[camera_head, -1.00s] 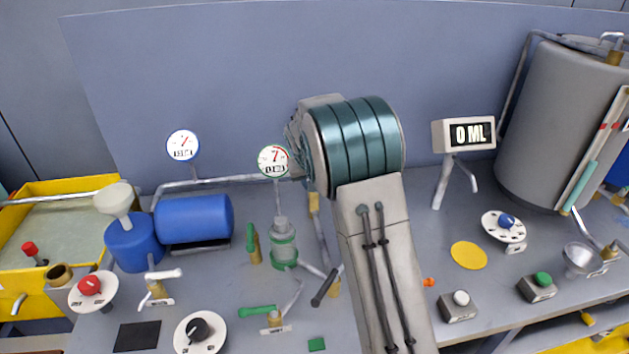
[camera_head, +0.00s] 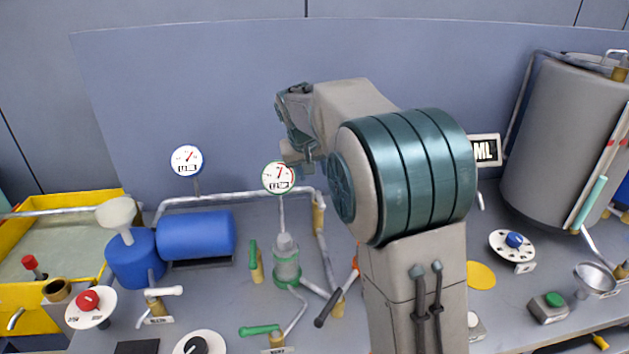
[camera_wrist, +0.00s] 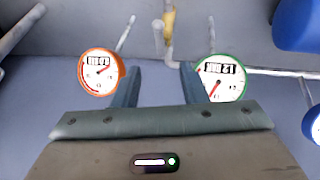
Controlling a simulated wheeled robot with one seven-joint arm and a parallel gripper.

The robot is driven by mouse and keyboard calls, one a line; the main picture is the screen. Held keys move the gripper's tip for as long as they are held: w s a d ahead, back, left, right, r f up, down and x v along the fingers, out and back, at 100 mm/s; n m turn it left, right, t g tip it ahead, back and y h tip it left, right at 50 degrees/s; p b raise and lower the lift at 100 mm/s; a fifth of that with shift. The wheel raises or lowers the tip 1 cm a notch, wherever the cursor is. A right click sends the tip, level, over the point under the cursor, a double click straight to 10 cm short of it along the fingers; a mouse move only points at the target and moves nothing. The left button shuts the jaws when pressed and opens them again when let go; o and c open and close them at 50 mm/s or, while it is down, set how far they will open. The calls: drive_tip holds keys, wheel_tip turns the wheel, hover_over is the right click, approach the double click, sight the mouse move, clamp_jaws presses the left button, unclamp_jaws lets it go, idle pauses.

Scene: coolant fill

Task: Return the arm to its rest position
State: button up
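My arm rises from the bench front, with a large teal-banded joint at the centre right of the head view. My gripper (camera_wrist: 158,82) shows in the wrist view with its two fingers apart and nothing between them. In the head view its end (camera_head: 297,125) is small and partly hidden by my arm, above and beside the green-rimmed gauge (camera_head: 279,178). In the wrist view an orange-rimmed gauge (camera_wrist: 100,72) and the green-rimmed gauge (camera_wrist: 221,78) appear beyond the fingers, to left and right.
A display (camera_head: 487,150) is partly hidden behind my arm. A blue tank (camera_head: 197,235), a blue funnel vessel (camera_head: 134,258) and a green-based pump (camera_head: 287,262) stand on the left. A large grey tank (camera_head: 562,145) stands at right. A tall blue-grey panel (camera_head: 230,85) backs the bench.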

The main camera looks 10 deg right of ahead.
drive_tip(key=shift+s+r, duration=0.1)
drive_tip(key=shift+r, duration=0.15)
drive_tip(key=s+d+f+y, duration=0.1)
drive_tip(key=s+d+f, duration=0.1)
drive_tip(key=s, duration=1.4)
drive_tip(key=s+d+f+g+y, duration=0.1)
drive_tip(key=s+f, duration=0.3)
drive_tip(key=s, duration=1.3)
drive_tip(key=shift+s+d+f, duration=0.2)
drive_tip(key=shift+s+d, duration=0.1)
drive_tip(key=shift+d, duration=0.3)
